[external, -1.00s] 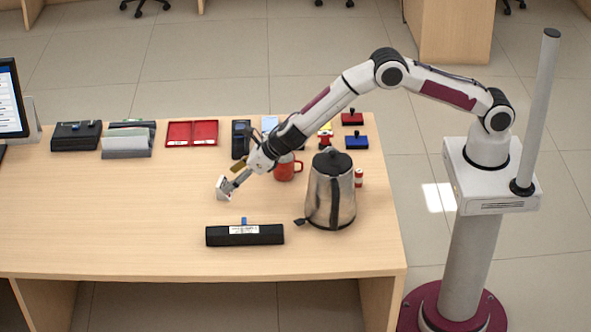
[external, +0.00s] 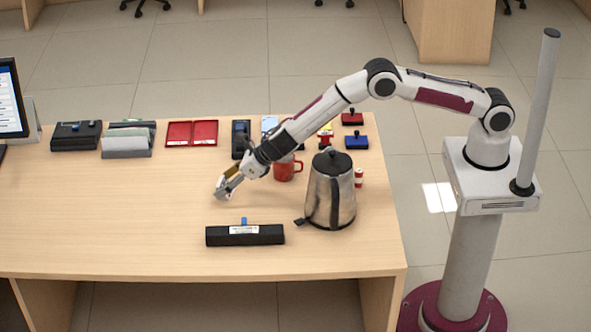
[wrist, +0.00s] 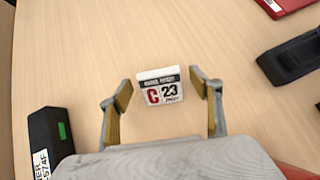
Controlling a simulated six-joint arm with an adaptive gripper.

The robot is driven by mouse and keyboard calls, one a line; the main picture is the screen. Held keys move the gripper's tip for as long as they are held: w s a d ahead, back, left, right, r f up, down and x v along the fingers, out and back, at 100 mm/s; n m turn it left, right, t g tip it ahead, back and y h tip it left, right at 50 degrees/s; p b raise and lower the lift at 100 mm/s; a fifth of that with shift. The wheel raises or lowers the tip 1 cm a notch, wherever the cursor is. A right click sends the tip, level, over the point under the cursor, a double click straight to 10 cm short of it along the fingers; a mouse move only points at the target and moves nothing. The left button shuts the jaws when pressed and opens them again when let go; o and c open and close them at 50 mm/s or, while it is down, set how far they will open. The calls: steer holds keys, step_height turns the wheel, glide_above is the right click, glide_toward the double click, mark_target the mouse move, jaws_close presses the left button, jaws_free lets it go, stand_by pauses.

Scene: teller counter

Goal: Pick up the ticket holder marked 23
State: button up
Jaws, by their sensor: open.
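The ticket holder marked 23 (wrist: 161,88) is a small white block with a black band, a red letter and a black "23" on its face. In the wrist view it sits on the counter (wrist: 170,35), just ahead of and between the fingertips. My gripper (wrist: 162,84) is open, with one finger on each side of the holder and a gap to it on both sides. In the external view my gripper (external: 222,190) is low over the middle of the counter, and the holder is mostly hidden behind it.
A black bar-shaped block (external: 245,235) lies in front of my gripper. A steel kettle (external: 331,190) and a red mug (external: 285,168) stand to the right. A red tray (external: 192,133) and a black card terminal (external: 241,139) lie behind.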

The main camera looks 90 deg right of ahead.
steer(key=shift+x, duration=0.75)
steer(key=c, duration=1.2)
